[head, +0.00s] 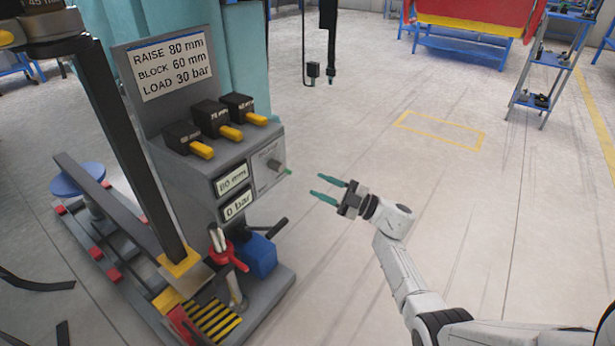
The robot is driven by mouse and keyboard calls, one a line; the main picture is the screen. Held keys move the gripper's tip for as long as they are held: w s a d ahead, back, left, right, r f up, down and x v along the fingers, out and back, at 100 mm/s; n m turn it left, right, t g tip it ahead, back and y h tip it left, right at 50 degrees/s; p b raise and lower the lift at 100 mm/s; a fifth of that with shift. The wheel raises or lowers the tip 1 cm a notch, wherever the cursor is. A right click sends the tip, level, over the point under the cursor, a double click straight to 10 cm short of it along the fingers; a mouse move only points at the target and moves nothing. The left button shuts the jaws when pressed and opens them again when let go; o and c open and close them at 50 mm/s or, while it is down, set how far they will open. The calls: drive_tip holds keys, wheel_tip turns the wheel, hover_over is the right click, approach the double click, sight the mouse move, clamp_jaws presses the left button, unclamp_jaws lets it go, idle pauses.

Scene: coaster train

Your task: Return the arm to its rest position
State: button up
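My gripper (321,188) is in the middle of the head view, at the end of my white arm (402,270). Its two green fingers are apart with nothing between them, and they point left toward the grey control stand. The gripper hangs in free air to the right of the stand and looks clear of it. The arm is bent, rising from the lower right corner and turning left at the wrist.
A blue shelf rack (548,75) stands back right. The floor right of the stand is open.

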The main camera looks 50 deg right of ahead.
drive_tip(key=shift+v, duration=0.9)
drive_tip(key=w+m+h, duration=0.4)
drive_tip(key=m+h, duration=0.6)
drive_tip(key=h, duration=0.2)
drive_tip(key=s+a+f+m+g, duration=0.7)
drive_tip(key=s+a+f+g, duration=0.5)
drive_tip(key=a, duration=0.1)
drive_tip(key=s+a+f+n+g+y, duration=0.1)
drive_tip(key=s+a+n+g+y, duration=0.35)
drive_tip(key=s+a, duration=1.1)
wheel_tip(320, 180, up, 30)
drive_tip(key=s+d+m+g+p, duration=0.1)
drive_tip(key=d+g+p, duration=0.1)
drive_tip(key=p, duration=2.8)
drive_tip(key=shift+y+p, duration=0.35)
drive_tip(key=shift+y, duration=0.1)
